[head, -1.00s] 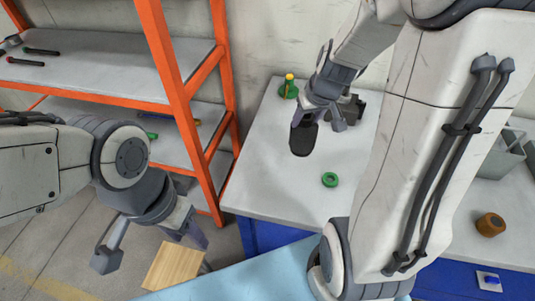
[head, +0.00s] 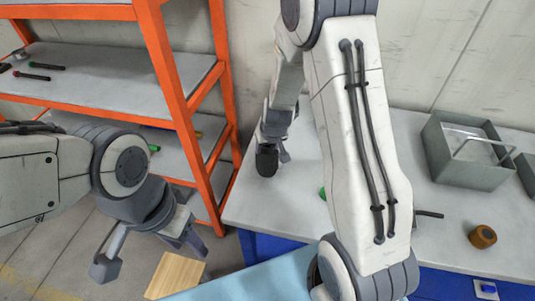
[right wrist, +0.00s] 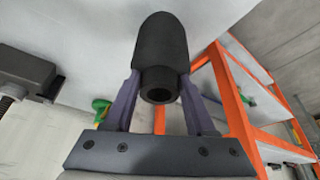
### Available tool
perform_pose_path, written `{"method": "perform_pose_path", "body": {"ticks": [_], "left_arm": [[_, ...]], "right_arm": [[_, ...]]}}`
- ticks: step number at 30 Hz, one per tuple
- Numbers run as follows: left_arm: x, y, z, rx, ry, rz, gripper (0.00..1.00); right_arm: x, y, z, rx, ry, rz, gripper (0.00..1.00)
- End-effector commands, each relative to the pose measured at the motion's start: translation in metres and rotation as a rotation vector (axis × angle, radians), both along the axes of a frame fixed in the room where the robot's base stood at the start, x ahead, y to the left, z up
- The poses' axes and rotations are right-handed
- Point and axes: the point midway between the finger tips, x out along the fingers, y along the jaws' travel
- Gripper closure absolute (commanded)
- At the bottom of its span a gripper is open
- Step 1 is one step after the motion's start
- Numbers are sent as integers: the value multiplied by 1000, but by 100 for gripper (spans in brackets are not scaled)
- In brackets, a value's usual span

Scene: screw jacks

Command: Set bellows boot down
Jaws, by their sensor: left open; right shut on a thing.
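The bellows boot (head: 266,161) is a black, rounded sleeve over the left part of the white bench (head: 250,205). My right gripper (head: 271,143) is shut on it from above. In the right wrist view the boot (right wrist: 162,45) sits between the two fingers of my right gripper (right wrist: 160,88), its open, ringed end toward the camera. I cannot tell whether its far end touches the bench. My left gripper (head: 147,255) is open and empty, low at the left, away from the bench.
Orange-framed shelves (head: 176,110) stand left of the bench. A green part (head: 322,193) is mostly hidden behind my right arm. A grey metal bin (head: 455,160) and a brown round part (head: 482,237) are at the right. A wooden stool top (head: 174,275) is below.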

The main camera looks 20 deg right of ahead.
Motion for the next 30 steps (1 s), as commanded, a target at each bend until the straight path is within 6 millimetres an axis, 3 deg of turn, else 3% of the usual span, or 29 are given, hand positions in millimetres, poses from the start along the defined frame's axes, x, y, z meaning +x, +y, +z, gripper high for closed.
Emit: {"method": "perform_pose_path", "body": {"ticks": [2, 14, 15, 17, 26, 30], "left_arm": [[0, 0, -15, 0, 0, -1, 50], [0, 0, -17, 0, 0, -1, 50], [0, 0, -16, 0, 0, -1, 50], [0, 0, -15, 0, 0, -1, 50], [0, 0, -15, 0, 0, -1, 50], [0, 0, -7, 0, 0, -1, 50]], "right_arm": [[0, 0, -16, 0, 0, 1, 100], [0, 0, -18, 0, 0, 0, 100], [0, 0, -17, 0, 1, 0, 37], [0, 0, -17, 0, 1, 0, 14], [0, 0, -16, 0, 1, 0, 14], [-2, 0, -6, 0, 0, 1, 14]]}}
